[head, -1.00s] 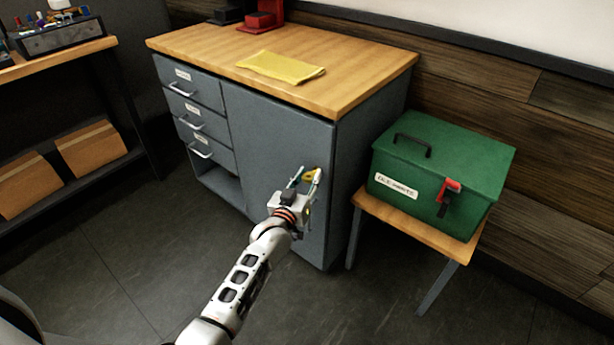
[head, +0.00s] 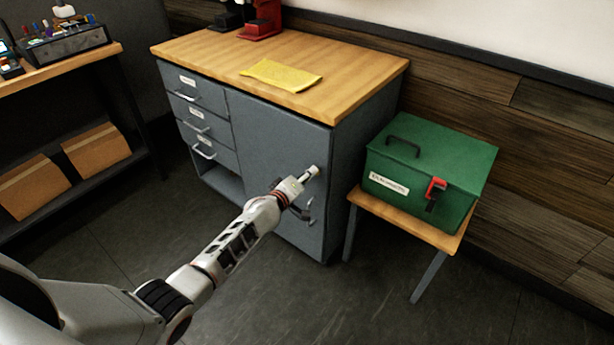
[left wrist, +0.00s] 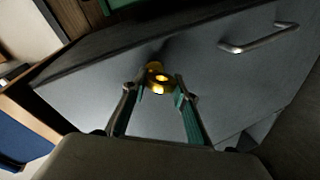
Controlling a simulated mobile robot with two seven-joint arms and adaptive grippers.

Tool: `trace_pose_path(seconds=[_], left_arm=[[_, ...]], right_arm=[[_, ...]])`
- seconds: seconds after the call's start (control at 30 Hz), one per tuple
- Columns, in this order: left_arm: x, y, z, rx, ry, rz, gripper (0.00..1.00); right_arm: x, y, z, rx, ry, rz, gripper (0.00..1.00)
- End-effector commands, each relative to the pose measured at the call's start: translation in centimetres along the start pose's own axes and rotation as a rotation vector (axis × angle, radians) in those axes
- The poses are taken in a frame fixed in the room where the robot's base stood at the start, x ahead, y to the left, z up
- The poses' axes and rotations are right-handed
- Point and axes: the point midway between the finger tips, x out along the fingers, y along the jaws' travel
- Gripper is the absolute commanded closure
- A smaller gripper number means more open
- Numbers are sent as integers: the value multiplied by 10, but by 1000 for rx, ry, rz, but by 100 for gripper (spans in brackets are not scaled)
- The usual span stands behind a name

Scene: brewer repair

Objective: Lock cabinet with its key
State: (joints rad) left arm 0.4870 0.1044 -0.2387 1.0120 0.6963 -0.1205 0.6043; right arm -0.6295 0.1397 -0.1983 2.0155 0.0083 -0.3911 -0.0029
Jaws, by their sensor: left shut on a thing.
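The grey cabinet (head: 275,150) has a closed door on its right side. A brass-yellow key (left wrist: 158,78) is at the door face in the left wrist view, between the two green-lined fingers of my left gripper (left wrist: 158,92). The gripper is shut on it. In the head view my left gripper (head: 308,176) is at the right part of the door, and the key is hidden behind it. The lock itself cannot be made out. A metal door handle (left wrist: 258,40) is beside the key, and lies below my gripper in the head view (head: 311,210). My right gripper is not in view.
A green box (head: 430,165) stands on a small wooden stool (head: 405,220) right of the cabinet. A yellow cloth (head: 281,75) and a red device (head: 262,20) are on the cabinet top. A shelf with cardboard boxes (head: 97,150) is at left. Floor in front is clear.

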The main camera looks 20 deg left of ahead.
Motion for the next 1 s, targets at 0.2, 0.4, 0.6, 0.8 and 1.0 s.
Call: trace_pose_path(seconds=[0.2,0.4,0.6,0.8,1.0], left_arm=[[1,-4,0,-181,-60,-2,93],[1,-5,1,-319,-105,-2,93],[1,-5,2,-414,-136,-2,93],[1,-4,2,-463,-153,-1,93],[1,-3,1,-478,-157,0,93]], right_arm=[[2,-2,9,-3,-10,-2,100],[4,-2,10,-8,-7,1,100],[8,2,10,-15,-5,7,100],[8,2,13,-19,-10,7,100],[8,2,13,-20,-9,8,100]])
